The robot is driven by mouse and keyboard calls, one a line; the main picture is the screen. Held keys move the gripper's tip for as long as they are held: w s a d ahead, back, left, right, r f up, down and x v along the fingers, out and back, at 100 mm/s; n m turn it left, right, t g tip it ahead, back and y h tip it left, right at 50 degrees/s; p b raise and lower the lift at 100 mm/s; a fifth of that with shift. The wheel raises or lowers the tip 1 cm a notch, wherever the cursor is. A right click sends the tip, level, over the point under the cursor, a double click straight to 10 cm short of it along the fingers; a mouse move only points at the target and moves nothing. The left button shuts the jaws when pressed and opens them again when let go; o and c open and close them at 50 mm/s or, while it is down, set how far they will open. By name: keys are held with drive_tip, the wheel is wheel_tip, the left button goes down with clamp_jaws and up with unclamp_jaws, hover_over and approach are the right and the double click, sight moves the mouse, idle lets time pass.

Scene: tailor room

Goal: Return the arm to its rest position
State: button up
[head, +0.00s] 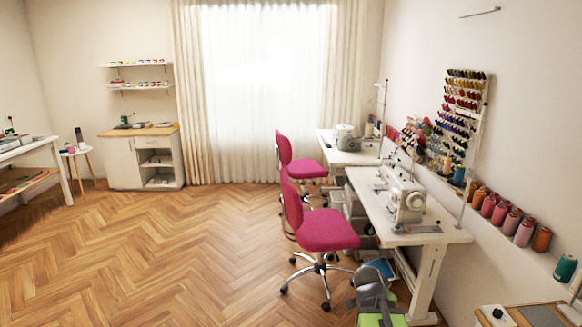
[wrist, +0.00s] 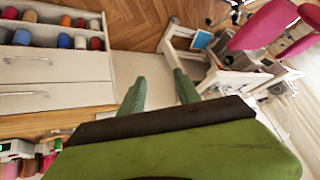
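My gripper (wrist: 159,76) shows in the wrist view as two green fingers standing apart, with nothing between their tips. A wide green part of my own with a dark edge fills the bottom of that view. In the head view, a grey and green part of my arm (head: 375,293) shows low at the bottom edge, right of the middle. The fingers cannot be made out there, and most of the arm is out of sight.
Pink chairs (head: 322,230) stand by the white sewing table (head: 385,215). Thread cones (head: 506,218) line the right wall. In the wrist view, a white drawer cabinet (wrist: 55,75) with spools is at left. Open wood floor (head: 150,255) lies at left in the head view.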

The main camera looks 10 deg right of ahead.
drive_tip(key=s+a+f+n+g+y, duration=0.1)
drive_tip(key=a+f+n, duration=0.1)
drive_tip(key=a, duration=0.6)
drive_tip(key=a+f+n+y, duration=0.1)
drive_tip(key=a+n+y, duration=0.15)
drive_tip(key=a, duration=0.55)
drive_tip(key=s+a+f+n+g+y, duration=0.2)
drive_tip(key=s+a+n+g, duration=0.2)
drive_tip(key=s+a+n, duration=0.4)
drive_tip(key=shift+f, duration=0.2)
